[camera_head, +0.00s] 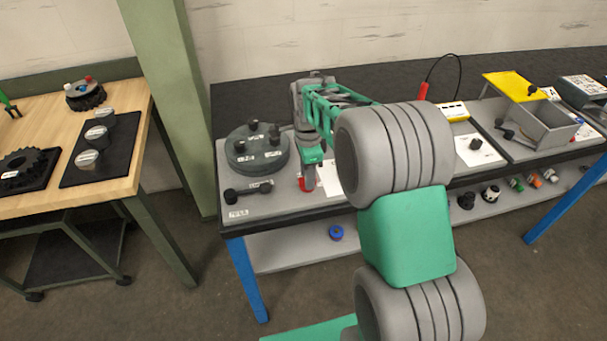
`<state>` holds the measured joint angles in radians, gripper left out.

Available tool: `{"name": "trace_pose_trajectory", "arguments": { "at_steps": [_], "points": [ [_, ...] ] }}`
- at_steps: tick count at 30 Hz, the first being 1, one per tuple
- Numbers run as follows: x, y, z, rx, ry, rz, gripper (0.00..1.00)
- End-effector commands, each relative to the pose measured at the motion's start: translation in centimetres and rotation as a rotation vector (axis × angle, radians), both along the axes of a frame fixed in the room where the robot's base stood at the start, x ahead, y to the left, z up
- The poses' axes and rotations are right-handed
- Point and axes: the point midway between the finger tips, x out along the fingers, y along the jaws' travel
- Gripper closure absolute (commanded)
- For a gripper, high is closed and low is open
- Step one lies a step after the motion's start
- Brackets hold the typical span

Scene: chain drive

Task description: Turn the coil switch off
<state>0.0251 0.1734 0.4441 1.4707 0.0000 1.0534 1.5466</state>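My arm (400,155) reaches over the middle bench and hides part of its top. My gripper (312,168) points down near the bench's front edge, just right of a dark round unit (245,162) with several black knobs on top. A small red part (306,184) shows directly below my gripper. I cannot tell whether they touch, or whether the fingers are open or shut. A black bar-shaped part with knob-like ends (248,191) lies left of my gripper, above a white label. I cannot tell which part is the coil switch.
A yellow meter-like box (453,112) with a red probe (423,91) is behind my arm. A grey bin (541,124) and a yellow plate (516,87) stand at the right. A green post (172,90) separates this bench from the wooden table (130,130).

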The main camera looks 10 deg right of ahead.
Motion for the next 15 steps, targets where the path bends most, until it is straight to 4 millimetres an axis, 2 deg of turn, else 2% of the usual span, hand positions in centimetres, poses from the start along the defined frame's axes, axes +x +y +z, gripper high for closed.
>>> {"name": "trace_pose_trajectory", "arguments": {
  "at_steps": [2,12,15],
  "points": [
    [0.0,0.0,0.01,0.0,0.0,0.0,0.72],
    [0.0,0.02,0.03,0.0,0.0,0.001,1.0],
    [0.0,0.03,0.03,0.0,0.0,0.001,1.0]
  ]
}}
